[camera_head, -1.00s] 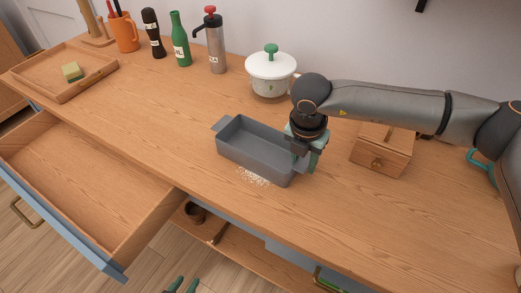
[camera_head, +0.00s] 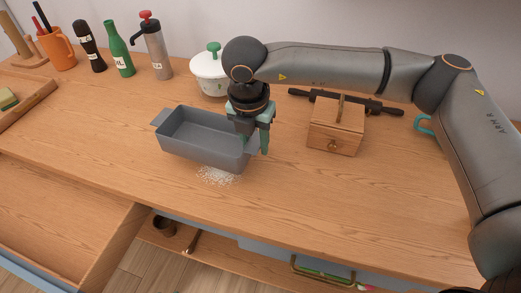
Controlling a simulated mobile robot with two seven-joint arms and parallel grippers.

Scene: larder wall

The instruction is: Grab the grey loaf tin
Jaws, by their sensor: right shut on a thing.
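The grey loaf tin (camera_head: 199,154) is an open, empty rectangular tin with a flat handle at each short end, in the middle of the head view. My right gripper (camera_head: 250,140) points down at the tin's right end. It is shut on the tin there, with its green fingers at the end wall and handle. The tin looks upright, at or just above the worktop; I cannot tell whether its base touches. My left gripper is out of view.
White grains (camera_head: 217,175) lie in front of the tin. A white lidded pot (camera_head: 209,77) stands behind it, a wooden box (camera_head: 335,131) to the right, with a dark rolling pin (camera_head: 385,106) behind. An open drawer (camera_head: 70,215) juts out at front left.

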